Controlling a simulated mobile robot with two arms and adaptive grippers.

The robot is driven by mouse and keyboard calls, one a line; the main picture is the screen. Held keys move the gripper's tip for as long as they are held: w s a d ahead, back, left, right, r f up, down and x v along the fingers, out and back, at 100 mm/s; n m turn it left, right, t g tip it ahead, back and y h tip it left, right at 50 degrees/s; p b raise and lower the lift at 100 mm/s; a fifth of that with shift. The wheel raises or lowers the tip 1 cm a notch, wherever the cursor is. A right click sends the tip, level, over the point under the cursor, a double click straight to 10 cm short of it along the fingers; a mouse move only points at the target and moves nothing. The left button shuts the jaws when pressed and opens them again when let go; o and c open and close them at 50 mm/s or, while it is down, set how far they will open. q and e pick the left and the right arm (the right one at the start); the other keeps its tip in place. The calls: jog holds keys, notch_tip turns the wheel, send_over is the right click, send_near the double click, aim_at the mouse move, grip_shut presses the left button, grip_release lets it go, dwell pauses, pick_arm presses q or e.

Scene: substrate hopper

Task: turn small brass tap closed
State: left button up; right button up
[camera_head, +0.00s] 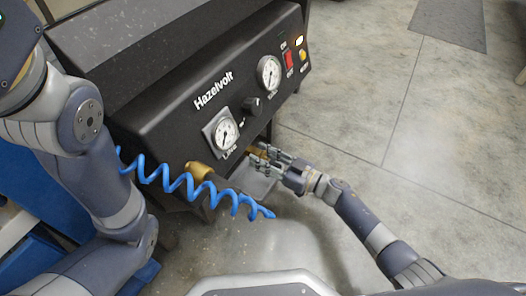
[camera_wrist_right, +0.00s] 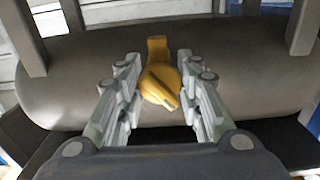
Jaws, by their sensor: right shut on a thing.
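The small brass tap (camera_wrist_right: 160,82) sticks out from a dark rounded tank in the right wrist view, its slotted end towards the camera. In the head view a bit of its brass (camera_head: 258,151) shows below the machine's front panel, mostly hidden by my right gripper (camera_head: 264,158). My right gripper (camera_wrist_right: 163,88) has one finger on each side of the tap and is shut on it. The exact contact points are hard to see. My left arm is at the left of the head view; its gripper is not in view.
The black Hazelvolt machine (camera_head: 180,95) carries a lower gauge (camera_head: 225,132), an upper gauge (camera_head: 268,72), a black knob (camera_head: 252,105) and a red switch (camera_head: 289,60). A blue coiled hose (camera_head: 178,184) hangs beside a larger brass fitting (camera_head: 199,169). The floor at right is clear.

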jog(key=shift+m, duration=0.5)
jog(key=o, duration=1.1)
jog(key=v, duration=1.2)
